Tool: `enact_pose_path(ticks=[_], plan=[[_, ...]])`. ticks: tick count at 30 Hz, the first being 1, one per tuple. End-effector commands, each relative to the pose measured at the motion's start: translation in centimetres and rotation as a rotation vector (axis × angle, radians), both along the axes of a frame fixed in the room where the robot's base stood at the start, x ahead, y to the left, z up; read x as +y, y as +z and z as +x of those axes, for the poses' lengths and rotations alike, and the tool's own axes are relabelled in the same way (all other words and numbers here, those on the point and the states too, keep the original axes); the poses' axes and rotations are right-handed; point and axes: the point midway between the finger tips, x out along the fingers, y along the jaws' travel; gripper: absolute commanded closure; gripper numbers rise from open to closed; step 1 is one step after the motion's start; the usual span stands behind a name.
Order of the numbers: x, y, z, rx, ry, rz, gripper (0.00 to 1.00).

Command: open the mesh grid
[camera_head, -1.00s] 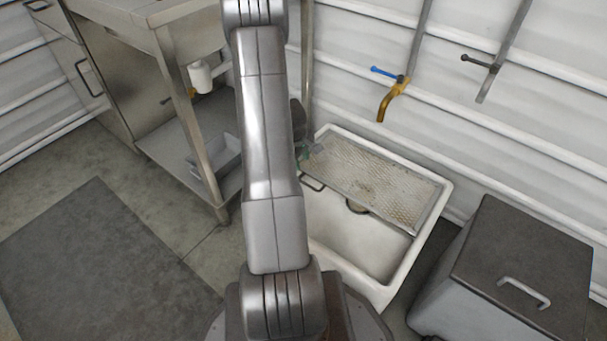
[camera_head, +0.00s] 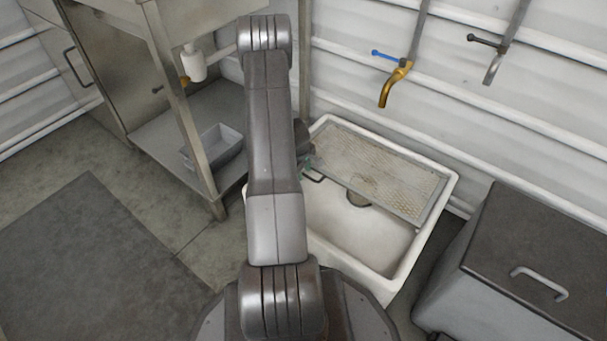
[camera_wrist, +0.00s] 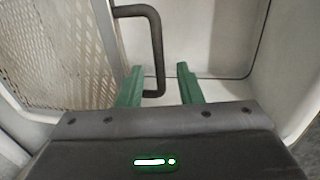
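The mesh grid (camera_head: 385,170) is a flat, worn metal mesh in a grey frame, lying over the back part of a white sink (camera_head: 437,215). A dark bar handle (camera_head: 318,178) sits at its front left edge. In the wrist view, the mesh (camera_wrist: 55,50) is at left and the handle (camera_wrist: 157,50) juts out from its frame. My gripper (camera_wrist: 159,71) is open, with its two green fingers apart. The handle's end shows between the fingers in the picture; I cannot tell whether they touch it. In the head view, my arm mostly hides the gripper.
A brass tap with a blue lever (camera_head: 396,82) and a grey tap (camera_head: 494,68) are on the wall above. A dark-lidded bin (camera_head: 545,235) stands right of the sink. A metal table with a lower shelf (camera_head: 160,140) is at left. The sink's front is open.

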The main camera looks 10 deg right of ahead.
Motion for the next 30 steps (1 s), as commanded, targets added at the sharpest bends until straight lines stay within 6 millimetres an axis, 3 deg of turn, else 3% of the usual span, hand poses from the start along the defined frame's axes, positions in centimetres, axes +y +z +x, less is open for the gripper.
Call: enact_pose_path(ticks=[10, 15, 24, 30], plan=[[-0.1, -0.4, 0.0, 0.0, 0.0, 0.0, 0.67], [-0.1, -0.4, 0.0, 0.001, 0.0, -0.001, 1.0], [-0.1, -0.1, 0.0, 0.001, 0.0, -0.001, 1.0], [-0.2, 1.8, 0.2, -0.001, 0.0, -0.001, 1.0]])
